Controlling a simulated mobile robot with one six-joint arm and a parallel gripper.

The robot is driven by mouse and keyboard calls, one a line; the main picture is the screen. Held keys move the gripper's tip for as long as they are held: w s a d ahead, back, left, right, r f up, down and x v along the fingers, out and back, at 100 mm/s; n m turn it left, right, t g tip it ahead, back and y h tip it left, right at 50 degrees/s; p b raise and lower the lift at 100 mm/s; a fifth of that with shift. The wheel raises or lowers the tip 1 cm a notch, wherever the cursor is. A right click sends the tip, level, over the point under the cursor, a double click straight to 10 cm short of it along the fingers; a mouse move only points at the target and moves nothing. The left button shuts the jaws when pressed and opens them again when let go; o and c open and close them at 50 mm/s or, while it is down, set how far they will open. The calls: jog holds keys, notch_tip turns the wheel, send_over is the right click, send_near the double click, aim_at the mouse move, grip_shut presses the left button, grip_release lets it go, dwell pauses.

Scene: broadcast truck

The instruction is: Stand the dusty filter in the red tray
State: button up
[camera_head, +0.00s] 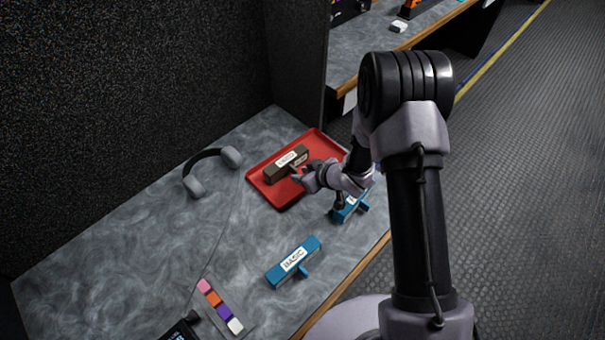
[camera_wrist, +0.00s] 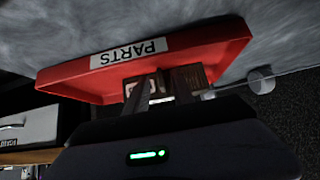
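A dark brown filter (camera_head: 288,165) with white labels is at the red tray (camera_head: 262,187) in the head view. I take it as the dusty one. It is long and level; whether it rests on the tray floor or is held just above is unclear. My gripper (camera_head: 299,177) is right at its near side, over the tray. In the wrist view the two dark fingers (camera_wrist: 163,88) are apart, with part of the brown filter (camera_wrist: 207,78) between and behind them. Whether they grip it is unclear. The tray wall (camera_wrist: 205,45) bears a PARTS label.
A blue filter (camera_head: 284,270) labelled BASIC lies on the counter; another blue one (camera_head: 345,210) is beside the tray, partly hidden by my arm. Headphones (camera_head: 194,187) lie left of the tray. A strip of coloured blocks (camera_head: 219,305) is near the front. The left counter is clear.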

jog(key=shift+r+p, duration=0.3)
jog(key=shift+r, duration=0.05)
jog(key=s+d+r+m+h+p, duration=0.1)
jog(key=s+d+r+m+h, duration=0.1)
jog(key=d+r, duration=0.45)
jog(key=s+d+r+m+t+h+p, duration=0.15)
jog(key=d+r, duration=0.25)
jog(key=r, duration=0.6)
jog(key=s+d+r+m+h+p, duration=0.1)
jog(key=s+d+r+m+h, duration=0.1)
jog(key=d+r, duration=0.45)
jog(key=s+r+m+h, duration=0.2)
jog(key=s+r+m, duration=0.2)
jog(key=s+r, duration=0.55)
jog(key=s+a+r+m+g+y, duration=0.1)
jog(key=s+a+r, duration=0.1)
jog(key=s, duration=0.5)
jog(key=s+a+r+m+g+y, duration=0.1)
jog(key=s+a+r+m+y, duration=0.1)
jog(key=s+a, duration=0.3)
jog(key=shift+s+r, duration=0.6)
jog(key=shift+s, duration=0.25)
jog(key=shift+y, duration=0.25)
